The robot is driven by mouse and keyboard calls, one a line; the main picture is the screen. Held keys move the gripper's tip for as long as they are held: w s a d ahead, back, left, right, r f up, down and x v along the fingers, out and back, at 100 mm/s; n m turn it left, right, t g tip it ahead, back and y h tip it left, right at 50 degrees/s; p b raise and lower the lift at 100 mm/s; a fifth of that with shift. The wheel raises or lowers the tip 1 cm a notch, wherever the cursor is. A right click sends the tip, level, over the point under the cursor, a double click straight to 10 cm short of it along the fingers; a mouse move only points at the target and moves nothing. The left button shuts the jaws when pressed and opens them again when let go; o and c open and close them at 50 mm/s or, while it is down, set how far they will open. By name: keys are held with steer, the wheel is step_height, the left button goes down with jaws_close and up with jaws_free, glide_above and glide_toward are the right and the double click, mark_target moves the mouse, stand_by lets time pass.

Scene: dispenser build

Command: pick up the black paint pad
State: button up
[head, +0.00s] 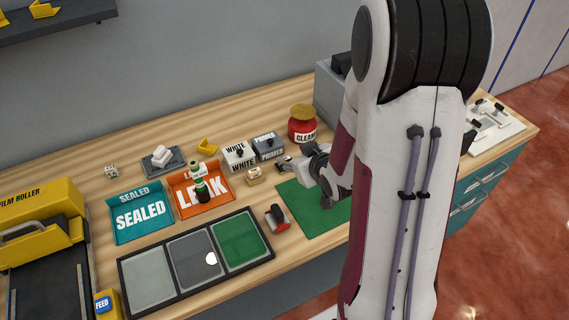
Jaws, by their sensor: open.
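My gripper (327,201) is open and points down low over the green mat (308,221), partly hidden by my own arm. I cannot see anything between its fingers. I cannot clearly pick out a black paint pad. A small block with a black top and red lower part (277,218) lies on the wood to the left of the mat, apart from my gripper. A small dark and pale shape (284,163) shows just left of my wrist, too small to tell what it is. The right part of the mat is hidden behind my arm.
A three-panel tray (197,297) lies in front, with blue SEALED (142,216) and orange LEAK trays (226,207) behind. A dark bottle stands in LEAK. WHITE (239,156) and PRIMER boxes (268,147) and a red jar (302,128) stand at the back.

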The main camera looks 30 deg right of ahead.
steer(key=f, duration=0.2)
steer(key=f+t, duration=0.1)
steer(key=f, duration=0.1)
steer(key=shift+w+d+y, duration=0.15)
steer(key=shift+d+y, duration=0.15)
steer(key=shift+d, duration=0.05)
steer(key=shift+s+d+f+m+t, duration=0.15)
steer(key=shift+f+t, duration=0.1)
steer(key=shift+f, duration=0.25)
steer(key=shift+s+f+m+t, duration=0.15)
steer(key=shift+f+t, duration=0.1)
steer(key=shift+f, duration=0.25)
steer(key=shift+s+f+t+y, duration=0.15)
steer(key=shift+f+t+y, duration=0.15)
steer(key=shift+f+t, duration=0.15)
steer(key=shift+x, duration=1.35)
steer(key=shift+x, duration=2.6)
steer(key=shift+r, duration=0.1)
steer(key=shift+c, duration=0.4)
